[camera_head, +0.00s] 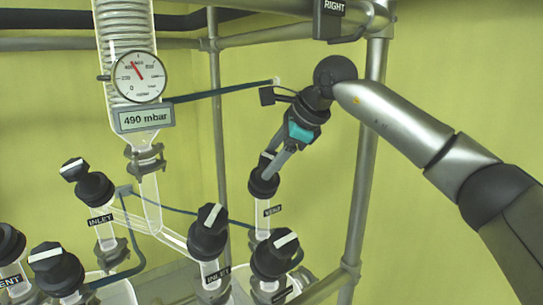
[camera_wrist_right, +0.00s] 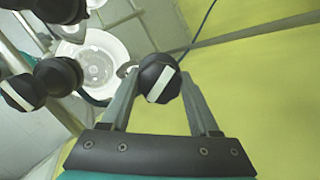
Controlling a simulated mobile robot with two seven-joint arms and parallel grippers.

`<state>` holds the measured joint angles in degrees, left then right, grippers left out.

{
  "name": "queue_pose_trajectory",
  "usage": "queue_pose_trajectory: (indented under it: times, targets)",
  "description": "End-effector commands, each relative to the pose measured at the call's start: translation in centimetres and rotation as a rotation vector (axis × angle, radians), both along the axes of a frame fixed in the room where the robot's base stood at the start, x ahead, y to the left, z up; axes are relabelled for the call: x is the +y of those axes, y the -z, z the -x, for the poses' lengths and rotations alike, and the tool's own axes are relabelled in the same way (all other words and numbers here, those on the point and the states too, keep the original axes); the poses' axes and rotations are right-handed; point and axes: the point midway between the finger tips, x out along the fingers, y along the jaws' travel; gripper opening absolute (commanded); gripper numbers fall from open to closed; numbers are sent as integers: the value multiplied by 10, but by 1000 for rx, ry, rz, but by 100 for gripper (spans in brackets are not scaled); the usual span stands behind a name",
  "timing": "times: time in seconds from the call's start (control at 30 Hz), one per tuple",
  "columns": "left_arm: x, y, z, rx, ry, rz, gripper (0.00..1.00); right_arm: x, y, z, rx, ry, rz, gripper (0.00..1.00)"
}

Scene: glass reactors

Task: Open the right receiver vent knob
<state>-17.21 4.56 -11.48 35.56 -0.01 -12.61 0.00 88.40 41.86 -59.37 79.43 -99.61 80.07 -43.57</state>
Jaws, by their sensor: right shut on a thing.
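The vent knob (camera_head: 262,186) is black and round, on top of a glass tube with a VENT label (camera_head: 272,211), right of centre in the head view. My right gripper (camera_head: 270,167) reaches down from the upper right, with its fingers at the knob. In the right wrist view the knob (camera_wrist_right: 159,76) sits between the two fingers, which are shut on it. Its white stripe runs at a slant, upper right to lower left. A RIGHT sign (camera_head: 334,6) hangs on the frame above. My left gripper is not in view.
Other black knobs with white stripes stand close by: an INLET knob (camera_head: 209,232), one at the lower right (camera_head: 275,254) and several at left. A gauge (camera_head: 139,76) and a 490 mbar display (camera_head: 146,117) are on the left glass column. Metal posts (camera_head: 365,170) flank the vent.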

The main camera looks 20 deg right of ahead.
Motion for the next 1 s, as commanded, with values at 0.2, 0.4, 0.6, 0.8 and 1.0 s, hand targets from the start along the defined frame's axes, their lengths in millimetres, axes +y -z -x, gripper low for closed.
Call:
queue_pose_trajectory:
  times: [0.2,0.4,0.6,0.8,1.0]
  targets:
    - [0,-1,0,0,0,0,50,0,-1,0,-5,-9,5,6]
    - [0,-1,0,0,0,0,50,0,-1,0,-6,-8,5,6]
    - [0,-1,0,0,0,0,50,0,-1,0,-4,-8,5,80]
    - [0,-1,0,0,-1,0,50,0,-1,0,-3,-8,5,92]
    - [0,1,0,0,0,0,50,-1,-2,1,-3,-7,5,92]
